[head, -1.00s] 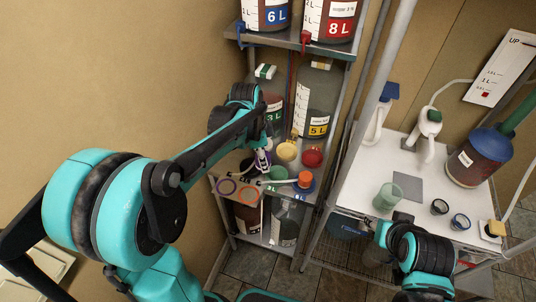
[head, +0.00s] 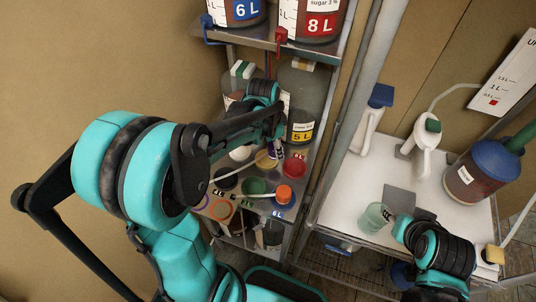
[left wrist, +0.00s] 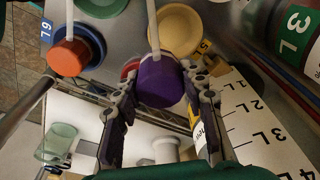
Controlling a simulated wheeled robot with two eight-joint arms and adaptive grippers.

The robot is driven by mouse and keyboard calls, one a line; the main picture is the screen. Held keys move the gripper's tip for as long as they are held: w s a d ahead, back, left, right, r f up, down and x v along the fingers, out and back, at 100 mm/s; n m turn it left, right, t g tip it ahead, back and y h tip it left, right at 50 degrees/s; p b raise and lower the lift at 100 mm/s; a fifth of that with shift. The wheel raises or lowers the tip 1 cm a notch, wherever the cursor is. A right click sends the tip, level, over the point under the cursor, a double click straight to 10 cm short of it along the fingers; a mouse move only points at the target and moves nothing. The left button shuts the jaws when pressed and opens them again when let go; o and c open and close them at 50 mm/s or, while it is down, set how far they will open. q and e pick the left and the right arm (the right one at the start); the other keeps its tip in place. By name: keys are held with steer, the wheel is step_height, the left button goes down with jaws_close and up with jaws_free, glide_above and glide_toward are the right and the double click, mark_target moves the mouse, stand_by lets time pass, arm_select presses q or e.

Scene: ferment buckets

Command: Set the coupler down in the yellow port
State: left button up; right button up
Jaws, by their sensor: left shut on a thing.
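My left gripper (left wrist: 160,112) is shut on the purple coupler (left wrist: 161,82), with a pale hose running from it. In the head view the left gripper (head: 276,143) is over the shelf, close to the yellow port (head: 266,159). The yellow port also shows in the left wrist view (left wrist: 176,30), just beyond the coupler, with the 5 L label beside it. The coupler appears apart from the port, but its height above the shelf is hard to tell. My right gripper (head: 392,226) is beside a green cup; its fingers are too small to read.
On the shelf are a red port (head: 295,165), a green port (head: 254,186) and an orange coupler (head: 283,194) seated in the blue port. Large jars stand behind, including the 5 L one (head: 302,105). A green cup (head: 375,217) stands on the white table (head: 345,190).

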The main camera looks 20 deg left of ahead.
arm_select(q)
steer(key=a+f, duration=0.1)
steer(key=w+a+f, duration=0.1)
steer(key=a, duration=0.1)
steer(key=shift+a, duration=0.15)
step_height(320, 180, down, 4)
steer(key=shift+f+b, duration=0.15)
steer(key=shift+b, duration=0.8)
steer(key=shift+s, duration=0.1)
steer(key=o, duration=1.3)
